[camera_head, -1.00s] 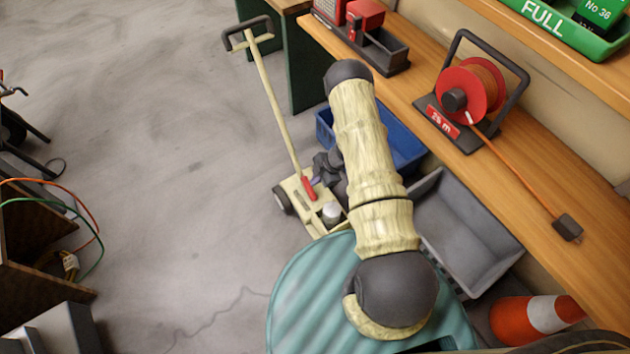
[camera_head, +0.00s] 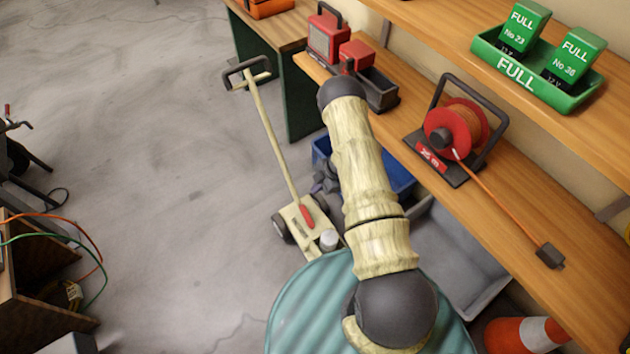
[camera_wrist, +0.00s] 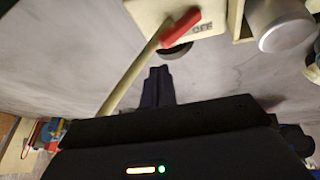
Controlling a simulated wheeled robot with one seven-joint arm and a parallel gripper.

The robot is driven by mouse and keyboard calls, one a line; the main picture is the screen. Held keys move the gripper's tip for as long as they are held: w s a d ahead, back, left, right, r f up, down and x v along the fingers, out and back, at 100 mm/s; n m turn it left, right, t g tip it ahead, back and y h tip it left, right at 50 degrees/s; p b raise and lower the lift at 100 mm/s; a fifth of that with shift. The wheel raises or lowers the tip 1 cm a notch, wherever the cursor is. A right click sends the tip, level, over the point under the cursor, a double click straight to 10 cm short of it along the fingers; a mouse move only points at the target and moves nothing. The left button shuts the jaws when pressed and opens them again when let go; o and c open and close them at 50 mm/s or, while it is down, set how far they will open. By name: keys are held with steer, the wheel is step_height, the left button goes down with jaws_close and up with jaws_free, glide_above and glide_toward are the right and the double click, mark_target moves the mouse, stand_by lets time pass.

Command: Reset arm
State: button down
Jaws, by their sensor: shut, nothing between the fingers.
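My gripper (camera_wrist: 158,74) shows in the wrist view as dark fingers, closed together and empty, above the grey floor. In the head view it is mostly hidden behind my cream arm; only dark parts (camera_head: 324,180) show at the arm's left. It is close to a cream wheeled machine (camera_head: 298,216) with a long pole handle and a red lever. The machine also shows at the top of the wrist view (camera_wrist: 150,12), with its red lever (camera_wrist: 181,29) beside the word OFF. I cannot tell whether gripper and machine touch.
A wooden workbench (camera_head: 520,215) runs along the right, bearing a red cable reel (camera_head: 440,133). A green FULL tray (camera_head: 515,73) with two green packs is on the shelf above. Blue (camera_head: 402,180) and grey (camera_head: 465,262) bins stand below. Open floor (camera_head: 150,130) lies left.

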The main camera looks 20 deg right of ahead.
steer(key=w+d+r+m+t+h, duration=0.1)
steer(key=w+r+m+t+h, duration=0.3)
steer(key=r, duration=0.9)
steer(key=d+r+m+h, duration=0.15)
steer(key=r+m, duration=0.45)
steer(key=r, duration=0.6)
steer(key=s+a+r+m+g, duration=0.1)
steer(key=s+a+r+m, duration=0.15)
steer(key=s+r, duration=0.4)
steer(key=s+a+r+m+g, duration=0.1)
steer(key=s+r+m, duration=0.3)
steer(key=s, duration=0.6)
steer(key=s+a+r+m+g, duration=0.1)
steer(key=s+a+r+m, duration=0.15)
steer(key=s+r, duration=0.4)
steer(key=w+p+v, duration=0.3)
steer(key=p+v, duration=1.4)
steer(key=p, duration=0.2)
steer(key=w+d+r+p+v, duration=0.1)
steer(key=w+p+v, duration=0.2)
steer(key=p+v, duration=1.5)
steer(key=shift+d+r+m+p, duration=0.25)
steer(key=shift+d+m+p, duration=0.05)
steer(key=shift+m+p, duration=0.15)
